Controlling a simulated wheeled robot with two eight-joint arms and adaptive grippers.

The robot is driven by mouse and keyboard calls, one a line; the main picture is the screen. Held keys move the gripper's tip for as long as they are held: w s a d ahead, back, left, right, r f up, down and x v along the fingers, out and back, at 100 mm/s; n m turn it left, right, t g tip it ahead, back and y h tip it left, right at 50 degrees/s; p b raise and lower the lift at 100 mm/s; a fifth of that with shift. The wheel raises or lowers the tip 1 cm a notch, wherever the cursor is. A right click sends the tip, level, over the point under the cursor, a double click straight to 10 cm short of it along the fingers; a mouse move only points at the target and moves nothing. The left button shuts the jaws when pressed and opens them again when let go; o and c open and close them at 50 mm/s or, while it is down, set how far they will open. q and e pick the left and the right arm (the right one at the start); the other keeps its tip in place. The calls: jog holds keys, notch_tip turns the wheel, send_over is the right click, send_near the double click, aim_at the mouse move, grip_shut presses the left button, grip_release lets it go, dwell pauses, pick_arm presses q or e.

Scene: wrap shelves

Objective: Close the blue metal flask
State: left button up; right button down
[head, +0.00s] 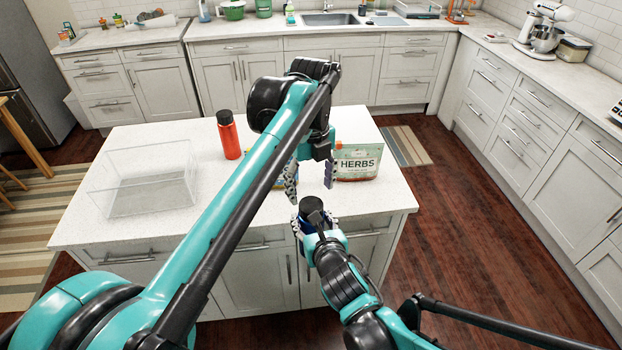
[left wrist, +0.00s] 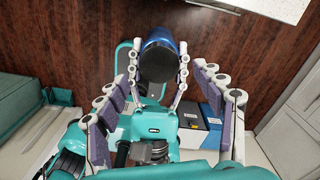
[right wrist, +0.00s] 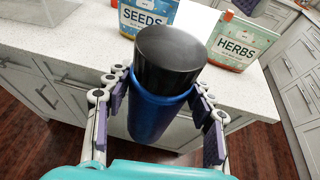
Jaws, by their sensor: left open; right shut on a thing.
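The blue metal flask (right wrist: 158,118) is upright in the right wrist view, with a wide black lid (right wrist: 170,58) on its top. I cannot tell whether the lid is tight. My right gripper (head: 313,222) is shut around the flask's body, in front of the island's near edge. In the left wrist view its fingers flank the flask, whose black lid (left wrist: 160,62) faces that camera and whose blue body (left wrist: 165,44) is partly hidden. My left gripper (head: 309,184) is open and empty, above the lid and apart from it.
The white island (head: 365,205) holds a red bottle (head: 229,138), a clear box (head: 150,190) and a HERBS pouch (head: 357,163). A SEEDS pouch (right wrist: 146,17) stands left of the HERBS pouch in the right wrist view.

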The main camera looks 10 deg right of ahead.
pick_arm(q)
jog(key=n, duration=0.5)
jog(key=shift+r, duration=0.15)
jog(key=n, duration=0.4)
jog(key=shift+r+n, duration=0.2)
jog(key=shift+n, duration=0.2)
jog(key=n, duration=0.4)
jog(key=shift+r+n, duration=0.15)
jog(key=shift+n, duration=0.25)
jog(key=n, duration=0.4)
jog(key=shift+r, duration=0.15)
jog(key=n, duration=0.5)
jog(key=shift+r, duration=0.15)
jog(key=n, duration=0.5)
jog(key=shift+s+r, duration=0.1)
jog(key=shift+r, duration=0.05)
jog(key=n, duration=0.3)
jog(key=shift+r+n, duration=0.15)
jog(key=shift+n, duration=0.25)
jog(key=n, duration=0.3)
jog(key=shift+r+n, duration=0.1)
jog(key=shift+n, duration=0.2)
